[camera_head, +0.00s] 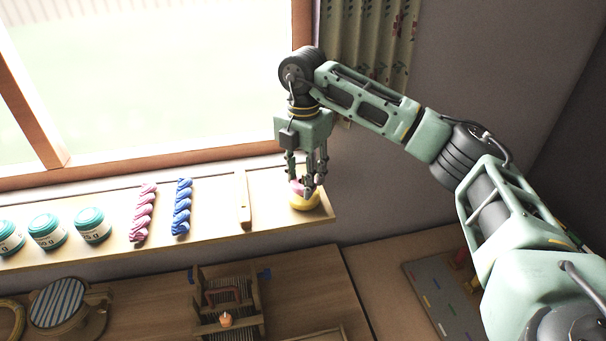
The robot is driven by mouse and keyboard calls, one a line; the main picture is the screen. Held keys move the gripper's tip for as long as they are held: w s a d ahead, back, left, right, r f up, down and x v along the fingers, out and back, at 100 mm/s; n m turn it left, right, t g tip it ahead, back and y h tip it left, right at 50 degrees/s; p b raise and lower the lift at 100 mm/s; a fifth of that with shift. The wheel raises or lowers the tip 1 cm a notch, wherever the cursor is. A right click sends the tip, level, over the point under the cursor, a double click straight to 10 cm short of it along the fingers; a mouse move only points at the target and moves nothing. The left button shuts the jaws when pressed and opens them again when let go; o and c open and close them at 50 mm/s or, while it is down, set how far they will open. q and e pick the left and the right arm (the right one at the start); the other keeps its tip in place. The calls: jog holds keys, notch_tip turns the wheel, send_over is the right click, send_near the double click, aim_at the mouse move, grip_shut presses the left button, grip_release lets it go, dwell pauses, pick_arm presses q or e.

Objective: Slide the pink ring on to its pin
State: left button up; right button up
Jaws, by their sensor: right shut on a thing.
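My right gripper (309,188) points down over the right end of the window shelf. It is shut on the pink ring (296,186), which shows partly between the fingers. A round yellow piece (303,203) sits on the shelf directly below the pink ring. The fingers hide much of both, and I cannot tell whether they touch. The pin is hidden from this view. My left gripper is not in view.
The wooden shelf (270,213) also holds a light wooden piece (243,200), a blue twisted skein (182,207), a pink skein (144,212) and several teal jars (92,225). The window stands behind. A lower table (300,290) carries a wooden frame device (228,300) and a striped round lid (58,302).

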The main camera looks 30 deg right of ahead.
jog(key=shift+f+b, duration=0.55)
jog(key=shift+f, duration=0.35)
jog(key=o, duration=0.9)
notch_tip(320, 180, up, 12)
jog(key=shift+r, duration=0.1)
